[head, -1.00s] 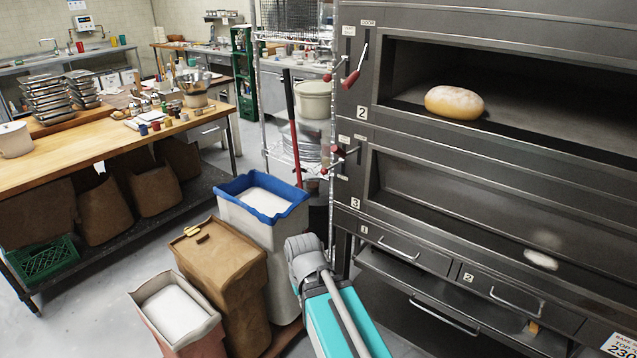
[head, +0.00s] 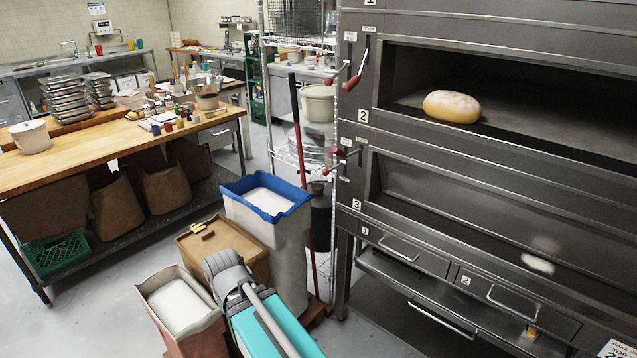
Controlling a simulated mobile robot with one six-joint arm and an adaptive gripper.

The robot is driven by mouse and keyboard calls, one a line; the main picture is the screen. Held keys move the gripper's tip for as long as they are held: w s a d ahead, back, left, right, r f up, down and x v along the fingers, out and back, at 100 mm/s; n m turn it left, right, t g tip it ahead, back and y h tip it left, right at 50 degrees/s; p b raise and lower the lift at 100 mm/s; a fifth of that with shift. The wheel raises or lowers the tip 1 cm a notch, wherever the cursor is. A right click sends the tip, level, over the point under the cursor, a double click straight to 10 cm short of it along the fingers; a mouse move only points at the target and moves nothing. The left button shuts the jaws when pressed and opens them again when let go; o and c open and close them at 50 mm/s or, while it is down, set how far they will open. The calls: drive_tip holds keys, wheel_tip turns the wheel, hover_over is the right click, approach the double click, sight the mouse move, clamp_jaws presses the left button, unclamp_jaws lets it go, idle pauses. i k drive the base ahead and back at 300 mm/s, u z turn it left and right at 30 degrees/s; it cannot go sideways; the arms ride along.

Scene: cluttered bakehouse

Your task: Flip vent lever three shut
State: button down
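Deck three of the oven carries the number plate 3 (head: 356,205) at its left end. Above that plate, two small red-knobbed levers sit close together on the oven's left post. The lower knob (head: 329,168) points left, and I take it as vent lever three; the other (head: 332,150) is just above it. At this size I cannot tell which setting the vent lever is in. My gripper is not in view. Only a teal and grey link of my arm shows at the bottom, well left of and below the levers.
A red-handled pole (head: 298,150) leans by the wire rack near the levers. A loaf (head: 452,106) lies in deck two.

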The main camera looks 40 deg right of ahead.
sight(325, 173)
drive_tip(key=k, duration=1.15)
drive_tip(key=z, duration=0.85)
drive_tip(key=i, duration=1.05)
drive_tip(key=u, duration=0.05)
